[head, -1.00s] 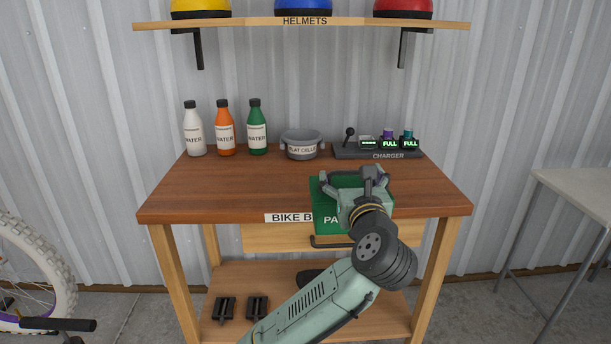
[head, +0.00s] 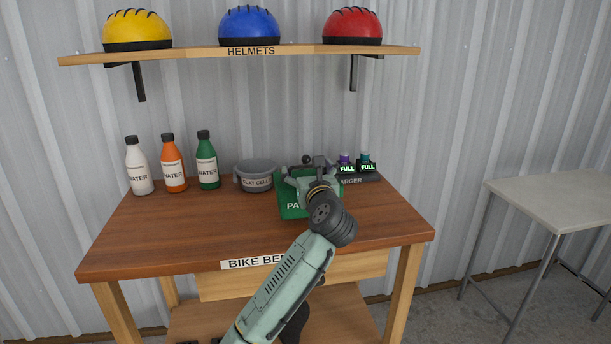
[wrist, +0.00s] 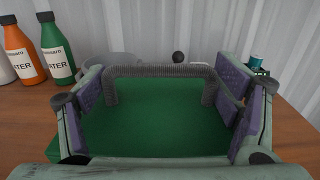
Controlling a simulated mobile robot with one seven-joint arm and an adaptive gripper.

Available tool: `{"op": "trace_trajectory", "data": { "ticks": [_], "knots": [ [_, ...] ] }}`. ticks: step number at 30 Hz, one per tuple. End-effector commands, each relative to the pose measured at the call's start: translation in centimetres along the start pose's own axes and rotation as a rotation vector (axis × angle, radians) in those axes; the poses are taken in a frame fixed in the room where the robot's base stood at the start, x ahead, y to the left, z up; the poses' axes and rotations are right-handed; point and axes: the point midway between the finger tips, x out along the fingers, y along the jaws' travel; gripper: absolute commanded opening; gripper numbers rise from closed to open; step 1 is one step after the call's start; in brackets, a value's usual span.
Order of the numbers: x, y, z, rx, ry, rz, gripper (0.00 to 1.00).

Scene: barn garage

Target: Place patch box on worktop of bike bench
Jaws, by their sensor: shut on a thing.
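The green patch box (head: 291,207) is at the back right part of the worktop (head: 180,232) of the bike bench in the head view. My gripper (head: 312,181) is over the box and shut on its grey handle. In the wrist view the ribbed handle (wrist: 160,71) spans between the finger pads, above the green lid (wrist: 155,125). The box is in front of the charger and beside the grey bowl. I cannot tell whether its underside touches the wood.
White, orange and green water bottles (head: 206,162) stand at the back left. The grey flat cells bowl (head: 256,175) and the charger (head: 368,178) stand close behind the box. The worktop's front and left are clear. A shelf (head: 200,56) with helmets hangs above.

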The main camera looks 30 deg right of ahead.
Motion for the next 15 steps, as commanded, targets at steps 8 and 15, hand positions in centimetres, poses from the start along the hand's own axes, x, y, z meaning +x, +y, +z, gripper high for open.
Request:
{"op": "trace_trajectory", "data": {
  "ticks": [8, 15],
  "knots": [
    [2.3, -0.3, -0.5, -0.001, -0.001, 0.0, 0.52],
    [2.2, -0.3, -3.5, -0.002, 0.002, 0.001, 0.52]
  ]
}}
